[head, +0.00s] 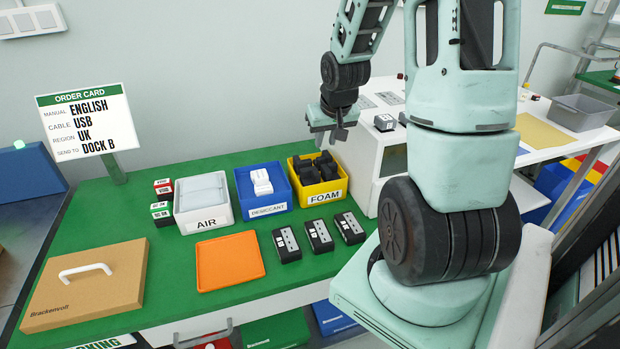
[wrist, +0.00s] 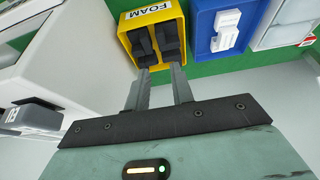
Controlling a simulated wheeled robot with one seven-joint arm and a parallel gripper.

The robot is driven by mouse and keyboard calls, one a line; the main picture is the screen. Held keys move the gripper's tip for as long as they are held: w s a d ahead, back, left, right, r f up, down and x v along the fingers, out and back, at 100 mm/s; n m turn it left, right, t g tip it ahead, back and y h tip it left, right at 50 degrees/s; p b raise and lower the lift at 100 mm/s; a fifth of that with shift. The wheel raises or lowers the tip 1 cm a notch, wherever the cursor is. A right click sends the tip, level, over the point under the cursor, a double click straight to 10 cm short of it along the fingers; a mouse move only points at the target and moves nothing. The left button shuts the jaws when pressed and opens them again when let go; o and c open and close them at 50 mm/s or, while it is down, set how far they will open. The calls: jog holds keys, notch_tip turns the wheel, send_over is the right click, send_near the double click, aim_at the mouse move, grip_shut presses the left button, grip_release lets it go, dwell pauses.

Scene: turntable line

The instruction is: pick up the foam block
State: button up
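Black foam blocks (head: 312,170) lie in the yellow bin labelled FOAM (head: 325,198) on the green table. In the wrist view several dark foam blocks (wrist: 168,38) fill the yellow bin (wrist: 152,12), at top centre. My gripper (head: 331,134) hangs above and slightly behind the bin in the head view, apart from the blocks. In the wrist view my gripper (wrist: 160,68) has its two fingers spread with nothing between them. The fingertips overlap the bin's near edge in that picture; their exact height above the foam is hard to tell.
Left of the foam bin stand a blue DESICCANT bin (head: 263,212) and a white AIR bin (head: 206,222). In front are an orange tray (head: 229,261) and three black devices (head: 319,233). A white machine (head: 375,150) stands close on the right. A cardboard box (head: 85,287) lies far left.

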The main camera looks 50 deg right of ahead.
send_over(316, 173)
jog(key=s+a, duration=0.1)
jog(key=s, duration=0.1)
jog(key=f, duration=0.8)
jog(key=shift+s+f, duration=0.2)
jog(key=shift+f, duration=0.15)
jog(key=shift+p+x, duration=0.55)
jog(key=shift+x, duration=2.6)
jog(key=shift+a, duration=0.1)
grip_shut()
